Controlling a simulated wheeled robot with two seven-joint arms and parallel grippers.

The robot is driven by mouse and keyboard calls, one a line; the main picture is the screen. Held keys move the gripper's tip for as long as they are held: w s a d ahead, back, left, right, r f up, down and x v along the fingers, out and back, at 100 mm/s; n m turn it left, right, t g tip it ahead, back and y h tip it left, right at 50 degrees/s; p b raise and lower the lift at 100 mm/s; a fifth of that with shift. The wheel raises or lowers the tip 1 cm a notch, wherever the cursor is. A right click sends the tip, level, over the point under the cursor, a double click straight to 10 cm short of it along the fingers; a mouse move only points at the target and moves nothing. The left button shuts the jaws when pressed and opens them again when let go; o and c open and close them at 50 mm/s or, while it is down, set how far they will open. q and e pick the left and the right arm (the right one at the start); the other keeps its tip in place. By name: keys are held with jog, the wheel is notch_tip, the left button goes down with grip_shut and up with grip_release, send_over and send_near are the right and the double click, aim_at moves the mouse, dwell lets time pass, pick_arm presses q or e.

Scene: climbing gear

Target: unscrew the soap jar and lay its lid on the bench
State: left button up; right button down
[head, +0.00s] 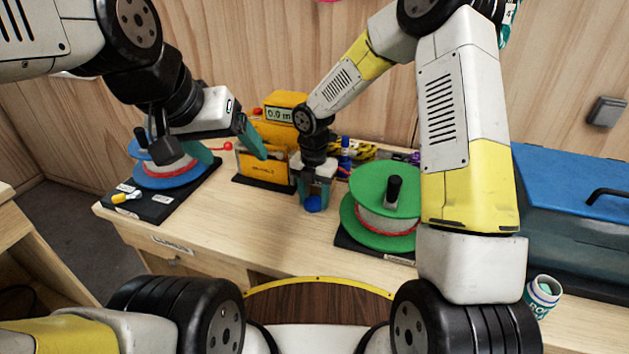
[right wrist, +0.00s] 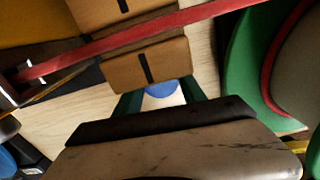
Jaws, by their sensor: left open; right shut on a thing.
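The soap jar (head: 541,294), white with a teal label starting "RO", stands at the bench's right front in the head view, partly behind my right arm. Its top looks open. My right gripper (head: 313,198) points down over the middle of the bench (head: 290,232), shut on a round blue piece that looks like the lid (head: 313,205). The blue lid also shows between the fingers in the right wrist view (right wrist: 162,90). I cannot tell whether it touches the bench. My left gripper (head: 232,157) is open and empty, left of the yellow meter.
The yellow rope meter (head: 284,108) stands behind the grippers. A green reel (head: 368,236) is close right of my right gripper, a blue reel (head: 168,181) at left. A blue-lidded box (head: 575,190) fills the right. Bare bench lies in front of the meter.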

aim_at(314, 202)
jog(key=c, duration=0.7)
grip_release()
jog(key=s+d+r+m+t, duration=0.1)
jog(key=s+d+r+m, duration=0.2)
jog(key=r, duration=0.7)
jog(key=s+d+r+m, duration=0.1)
jog(key=d+r+m, duration=0.25)
jog(key=r, duration=0.55)
jog(key=s+d+r+m+t, duration=0.1)
jog(key=s+d+r+m, duration=0.2)
jog(key=s+m, duration=0.2)
jog(key=s+d+r+m+t+y, duration=0.1)
jog(key=s+d+r+m+t, duration=0.1)
jog(key=s+m, duration=0.4)
jog(key=s+d+r+m+t+y, duration=0.1)
jog(key=s+d+r+m, duration=0.3)
jog(key=m, duration=0.9)
jog(key=shift+s+r+m+t, duration=0.1)
jog(key=shift+s+m+t, duration=0.15)
jog(key=shift+s+t, duration=0.55)
